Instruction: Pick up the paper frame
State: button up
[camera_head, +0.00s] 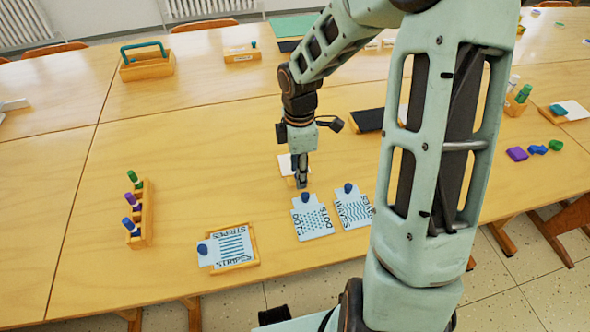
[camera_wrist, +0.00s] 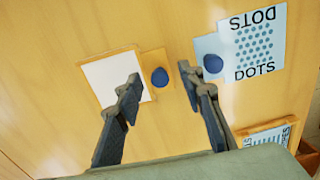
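The paper frame (camera_wrist: 104,61) is a light wooden frame around a blank white sheet, with a wooden tab carrying a round blue knob (camera_wrist: 159,77). It lies on the table, and in the head view it is partly hidden behind my gripper, its white sheet (camera_head: 285,163) showing. My gripper (camera_wrist: 160,82) is open and empty. In the wrist view the blue knob appears between the two fingertips; the left fingertip overlaps the frame's white sheet. In the head view my gripper (camera_head: 301,184) points down over the frame's right side. I cannot tell its exact height.
A DOTS card (camera_head: 313,222) and a WAVES card (camera_head: 353,211), each with a blue knob, lie close in front. A STRIPES card (camera_head: 228,246) sits in a wooden frame further left. A wooden marker rack (camera_head: 147,215) stands at left. The table between is clear.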

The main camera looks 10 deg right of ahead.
jog(key=shift+c, duration=0.2)
grip_shut()
jog(key=shift+r, duration=0.2)
